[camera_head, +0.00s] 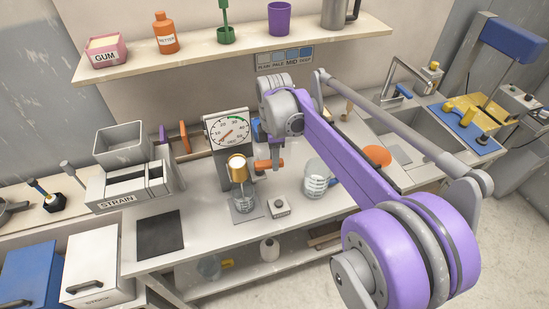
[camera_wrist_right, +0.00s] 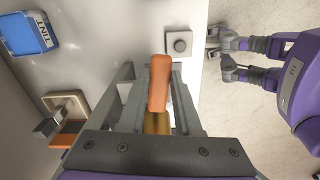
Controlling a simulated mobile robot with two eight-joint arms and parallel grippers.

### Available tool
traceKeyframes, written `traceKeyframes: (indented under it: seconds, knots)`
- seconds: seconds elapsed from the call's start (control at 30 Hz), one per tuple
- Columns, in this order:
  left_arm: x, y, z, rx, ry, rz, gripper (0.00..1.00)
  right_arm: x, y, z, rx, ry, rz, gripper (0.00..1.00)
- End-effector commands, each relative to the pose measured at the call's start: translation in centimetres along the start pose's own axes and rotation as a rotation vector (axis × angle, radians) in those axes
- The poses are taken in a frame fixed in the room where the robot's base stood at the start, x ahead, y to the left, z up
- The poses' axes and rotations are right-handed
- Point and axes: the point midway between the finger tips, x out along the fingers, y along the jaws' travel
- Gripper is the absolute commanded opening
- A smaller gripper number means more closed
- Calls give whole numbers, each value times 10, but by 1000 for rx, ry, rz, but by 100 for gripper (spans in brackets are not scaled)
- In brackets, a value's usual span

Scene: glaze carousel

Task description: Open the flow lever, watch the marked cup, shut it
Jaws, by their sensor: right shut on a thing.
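The flow lever has an orange handle (camera_head: 268,163), below and right of the round dial gauge (camera_head: 228,130). My right gripper (camera_head: 265,142) is shut on this handle, which shows between its fingers in the right wrist view (camera_wrist_right: 158,85). A brass spout (camera_head: 237,167) hangs left of the lever. Below it, a clear cup with line markings (camera_head: 244,203) stands on a small grey plate; its fill level is too small to read. The gauge needle is hard to read. In the right wrist view, grey fingers on a purple body, likely my left gripper (camera_wrist_right: 222,52), show over the floor.
A clear jug (camera_head: 317,182) stands right of the lever, and a small block with a knob (camera_head: 279,207) sits near the counter's front. A strainer box (camera_head: 128,186) and a dark mat (camera_head: 160,234) lie left. The shelf (camera_head: 235,42) above holds several containers.

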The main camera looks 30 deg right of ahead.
Motion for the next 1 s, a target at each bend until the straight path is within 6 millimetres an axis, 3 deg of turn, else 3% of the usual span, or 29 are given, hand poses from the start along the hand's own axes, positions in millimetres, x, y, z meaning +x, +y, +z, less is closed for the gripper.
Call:
traceKeyframes:
  seconds: [0.37, 0.4, 0.57, 0.87, 1.0]
  knots:
    - [0, 0, 0, 0, 0, 0, 50, 0, 0, 0, -5, 0, 1, 0]
    - [0, 0, 0, 0, 0, 0, 50, 0, 0, 0, -5, 0, 1, 34]
    - [0, 0, 0, 0, 0, 0, 50, 0, 0, 0, -4, 0, 0, 62]
    - [0, 0, 0, 0, 0, 0, 50, -1, 0, 0, -4, 0, 0, 62]
    - [-1, 0, -1, 0, 1, 0, 50, -12, 0, 0, -4, 0, 0, 62]
